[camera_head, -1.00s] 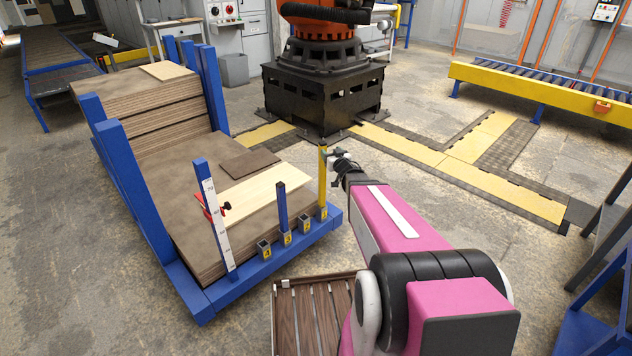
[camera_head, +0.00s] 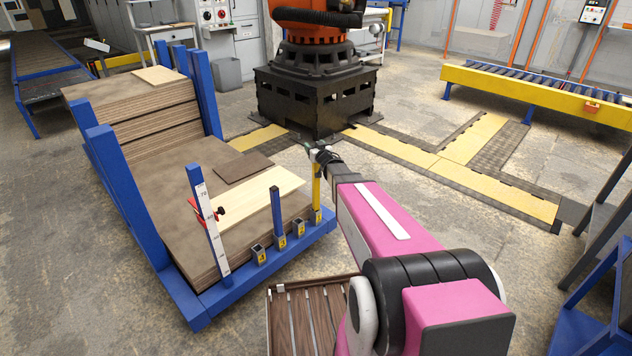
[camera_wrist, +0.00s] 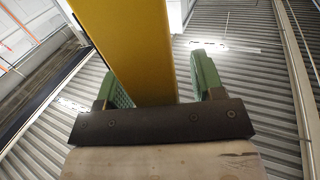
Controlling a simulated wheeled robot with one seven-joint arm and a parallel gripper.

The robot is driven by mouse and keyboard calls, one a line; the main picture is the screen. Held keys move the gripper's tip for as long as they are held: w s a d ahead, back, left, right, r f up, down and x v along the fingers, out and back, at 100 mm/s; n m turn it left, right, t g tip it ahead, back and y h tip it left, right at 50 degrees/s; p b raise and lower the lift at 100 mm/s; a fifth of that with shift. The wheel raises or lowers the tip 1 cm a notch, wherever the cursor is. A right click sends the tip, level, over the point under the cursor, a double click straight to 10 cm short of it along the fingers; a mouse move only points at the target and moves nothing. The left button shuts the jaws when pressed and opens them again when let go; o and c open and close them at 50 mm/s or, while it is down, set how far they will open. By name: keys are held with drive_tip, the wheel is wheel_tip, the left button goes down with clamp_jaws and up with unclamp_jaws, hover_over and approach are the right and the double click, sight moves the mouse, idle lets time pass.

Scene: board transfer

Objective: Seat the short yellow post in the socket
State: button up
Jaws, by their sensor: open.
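The yellow post (camera_head: 316,187) stands upright at the right front corner of the blue cart. Its lower end is at the rightmost socket (camera_head: 317,215); how deep it sits I cannot tell. My gripper (camera_head: 317,152) is at the post's upper end and hides its top in the head view. In the wrist view, the yellow post (camera_wrist: 128,45) passes between the two green fingers of my gripper (camera_wrist: 163,78). The jaws are open. A clear gap shows between the post and the right finger; the left finger is close to the post, and contact there is unclear.
A blue post (camera_head: 276,212) and a taller blue post with a white scale (camera_head: 208,225) stand along the cart's front edge (camera_head: 265,275). Two further sockets (camera_head: 259,255) (camera_head: 298,227) are empty. Boards (camera_head: 195,195) lie stacked on the cart. A slatted rack (camera_head: 305,318) is in front.

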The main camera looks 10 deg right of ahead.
clamp_jaws()
idle(0.3)
